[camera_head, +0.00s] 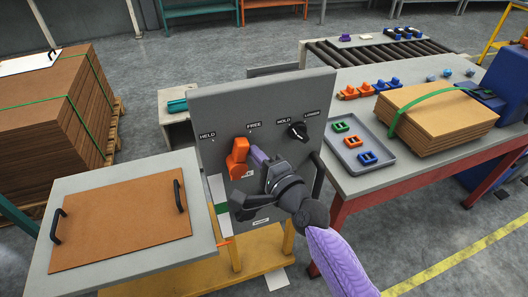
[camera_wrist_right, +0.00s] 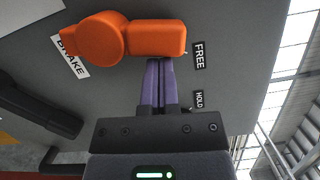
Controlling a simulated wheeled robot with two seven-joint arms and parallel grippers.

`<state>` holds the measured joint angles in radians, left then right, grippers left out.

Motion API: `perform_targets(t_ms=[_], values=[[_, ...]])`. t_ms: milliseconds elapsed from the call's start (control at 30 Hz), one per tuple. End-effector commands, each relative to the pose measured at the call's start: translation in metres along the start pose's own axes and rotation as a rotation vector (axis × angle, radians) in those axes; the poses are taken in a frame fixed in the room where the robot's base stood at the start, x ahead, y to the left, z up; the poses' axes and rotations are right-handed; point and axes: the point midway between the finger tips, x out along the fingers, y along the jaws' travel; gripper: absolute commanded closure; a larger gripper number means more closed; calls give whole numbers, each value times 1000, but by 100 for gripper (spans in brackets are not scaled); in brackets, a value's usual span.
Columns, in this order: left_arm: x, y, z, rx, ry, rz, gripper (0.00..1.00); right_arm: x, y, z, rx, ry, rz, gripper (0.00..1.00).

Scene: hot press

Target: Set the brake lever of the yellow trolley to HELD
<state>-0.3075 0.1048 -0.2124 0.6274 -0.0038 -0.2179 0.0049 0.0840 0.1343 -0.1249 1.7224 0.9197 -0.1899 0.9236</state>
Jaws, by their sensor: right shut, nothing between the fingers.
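The orange brake lever (camera_head: 237,157) sits on the grey upright panel (camera_head: 225,105) of the yellow trolley (camera_head: 262,248). Its arm points up, with its end beside the FREE label (camera_head: 254,125); the HELD label (camera_head: 207,135) is to the left. The wrist view shows the lever (camera_wrist_right: 130,38) with its end at the FREE label (camera_wrist_right: 198,55). My right gripper (camera_head: 256,154) is shut and empty, just right of the lever. In the wrist view its purple fingertips (camera_wrist_right: 162,62) are at the lever arm's side; contact is hard to tell. My left gripper is out of view.
A black knob (camera_head: 298,131) sits on the panel between HOLD and LOWER. A black handle (camera_head: 318,175) is at the panel's right edge. A brown board (camera_head: 125,220) with two handles lies at left. A red-framed table (camera_head: 400,180) stands at right.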

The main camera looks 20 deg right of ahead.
Motion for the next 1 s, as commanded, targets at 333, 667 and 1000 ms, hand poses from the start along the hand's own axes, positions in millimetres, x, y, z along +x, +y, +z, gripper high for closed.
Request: perform_targets(t_ms=[333,667,1000], values=[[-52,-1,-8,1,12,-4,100,4,-15,17,-310,-1,77,100],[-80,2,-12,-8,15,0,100,7,-15,30,-538,0,134,100],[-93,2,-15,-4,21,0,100,9,-12,36,-657,0,165,100]])
